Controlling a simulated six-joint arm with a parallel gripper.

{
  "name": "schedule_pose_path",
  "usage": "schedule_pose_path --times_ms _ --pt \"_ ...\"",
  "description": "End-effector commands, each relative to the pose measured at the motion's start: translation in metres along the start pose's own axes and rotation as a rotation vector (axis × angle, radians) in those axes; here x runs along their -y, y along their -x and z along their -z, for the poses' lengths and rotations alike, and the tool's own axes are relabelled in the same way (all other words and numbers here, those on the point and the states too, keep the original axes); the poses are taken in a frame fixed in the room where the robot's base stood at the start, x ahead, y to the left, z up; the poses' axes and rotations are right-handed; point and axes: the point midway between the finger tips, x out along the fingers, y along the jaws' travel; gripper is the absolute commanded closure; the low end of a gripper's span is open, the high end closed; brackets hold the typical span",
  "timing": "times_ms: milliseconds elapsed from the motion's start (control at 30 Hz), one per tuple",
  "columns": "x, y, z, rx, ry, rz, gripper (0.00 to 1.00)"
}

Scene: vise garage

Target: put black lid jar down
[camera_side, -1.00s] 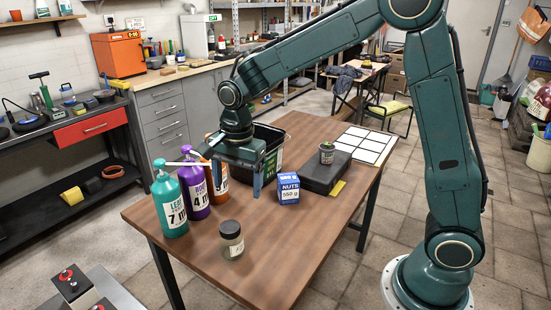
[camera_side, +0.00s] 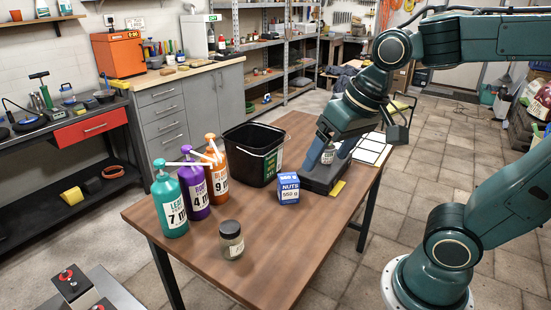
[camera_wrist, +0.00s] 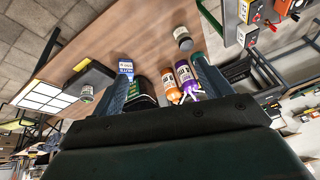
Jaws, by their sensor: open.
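The black lid jar (camera_side: 231,240), a clear jar with a pale label, stands upright near the front of the wooden table. It also shows in the wrist view (camera_wrist: 182,38), beyond my fingertips and apart from them. My gripper (camera_side: 327,160) is open and empty, over the right part of the table by the dark flat case (camera_side: 318,186). In the wrist view, its two fingers (camera_wrist: 163,75) are spread wide. A small labelled pot (camera_side: 328,155) on the case is partly hidden by my gripper in the side view.
A blue nuts box (camera_side: 289,189) stands mid-table. Green (camera_side: 169,205), purple (camera_side: 195,190) and orange (camera_side: 216,175) pump bottles stand at left, beside a black bin (camera_side: 250,150). A white grid panel (camera_side: 374,151) lies at the far right. Table around the jar is clear.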

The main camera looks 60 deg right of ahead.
Motion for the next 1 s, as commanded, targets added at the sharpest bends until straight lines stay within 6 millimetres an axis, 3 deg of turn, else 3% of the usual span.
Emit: schedule_pose_path --times_ms 100,333,1000 --pt "-0.009 0.008 -0.019 -0.041 0.114 0.007 0.22" --pt "-0.018 0.014 -0.042 -0.086 0.268 0.006 0.22" --pt "-0.020 0.014 -0.046 -0.094 0.303 0.005 0.22"
